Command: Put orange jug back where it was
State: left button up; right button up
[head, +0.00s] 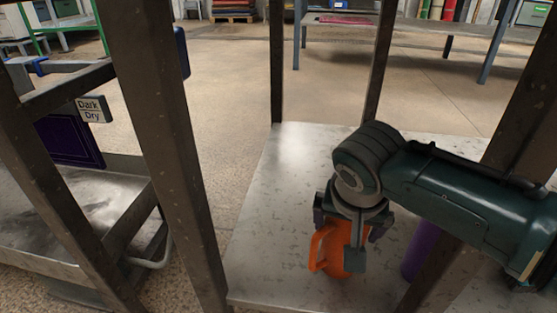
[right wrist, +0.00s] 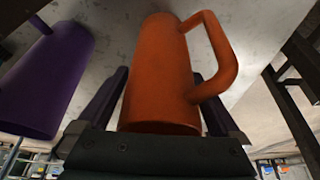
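The orange jug (head: 329,244) stands upright on the metal shelf (head: 258,270), with its handle toward the left in the head view. My right gripper (head: 347,237) comes down over it, with one finger on each side. In the right wrist view the orange jug (right wrist: 160,75) fills the space between the fingers of the right gripper (right wrist: 162,85), which look shut on its body. Its handle sticks out to the right there. Its lower part appears at the shelf, but any small gap beneath is hidden. My left gripper is not in view.
Metal posts (head: 170,150) frame the shelf. The shelf's back left is bare. A "Dark Dry" sign (head: 90,109) is at left.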

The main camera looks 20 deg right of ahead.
jog(key=p+v, duration=0.9)
jog(key=v, duration=0.2)
jog(key=s+a+r+n+y, duration=0.1)
jog(key=s+r+n, duration=0.3)
jog(key=s, duration=0.5)
jog(key=s+a+r+n+y, duration=0.2)
jog(key=s+r+n, duration=0.2)
jog(key=s, duration=0.5)
jog(key=shift+a+r+n+p, duration=0.35)
jog(key=shift+n+p, duration=0.05)
jog(key=shift+n, duration=0.7)
